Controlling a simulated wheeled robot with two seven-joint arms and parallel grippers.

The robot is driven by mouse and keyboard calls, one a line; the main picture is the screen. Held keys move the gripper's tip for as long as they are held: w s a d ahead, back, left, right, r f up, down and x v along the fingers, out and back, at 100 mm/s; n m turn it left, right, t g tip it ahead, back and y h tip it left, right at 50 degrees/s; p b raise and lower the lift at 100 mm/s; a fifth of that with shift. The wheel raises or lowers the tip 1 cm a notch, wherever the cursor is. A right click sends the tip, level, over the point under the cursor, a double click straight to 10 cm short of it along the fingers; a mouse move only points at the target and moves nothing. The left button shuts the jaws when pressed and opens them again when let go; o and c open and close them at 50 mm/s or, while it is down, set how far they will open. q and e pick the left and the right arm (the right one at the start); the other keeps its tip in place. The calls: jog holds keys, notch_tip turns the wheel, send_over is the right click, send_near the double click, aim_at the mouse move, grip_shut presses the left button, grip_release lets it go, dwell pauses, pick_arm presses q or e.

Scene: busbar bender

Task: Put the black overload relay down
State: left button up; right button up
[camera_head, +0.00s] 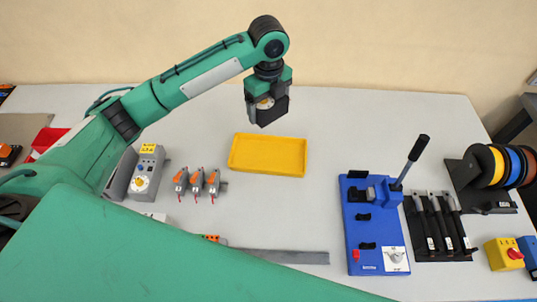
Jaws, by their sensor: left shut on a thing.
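My left gripper (264,101) hangs pointing down at the upper middle of the head view. It is shut on the black overload relay (274,113), a small dark block held between the fingers. The gripper hides part of the relay. Relay and gripper show just above the far edge of a shallow yellow tray (232,159) in the picture. The tray looks empty. My right gripper is not in the view.
Several small grey-orange devices (197,182) and a grey box with a yellow dial (146,172) stand left of the tray. A blue busbar bender (363,228) with an upright lever, black-handled tools (437,222) and colored spools (497,165) are at the right.

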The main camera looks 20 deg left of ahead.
pick_arm(q)
jog(key=p, duration=0.2)
send_over(268, 157)
notch_tip(268, 157, down, 15)
jog(key=shift+d+r, duration=0.15)
notch_tip(268, 157, down, 4)
jog(key=shift+f+p, duration=0.25)
jog(key=shift+p, duration=0.25)
jog(key=shift+f, duration=0.35)
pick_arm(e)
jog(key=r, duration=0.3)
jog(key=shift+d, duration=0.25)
pick_arm(q)
jog(key=shift+f, duration=0.15)
jog(key=o, duration=1.1)
jog(key=shift+c, duration=0.2)
jog(key=shift+o, duration=0.3)
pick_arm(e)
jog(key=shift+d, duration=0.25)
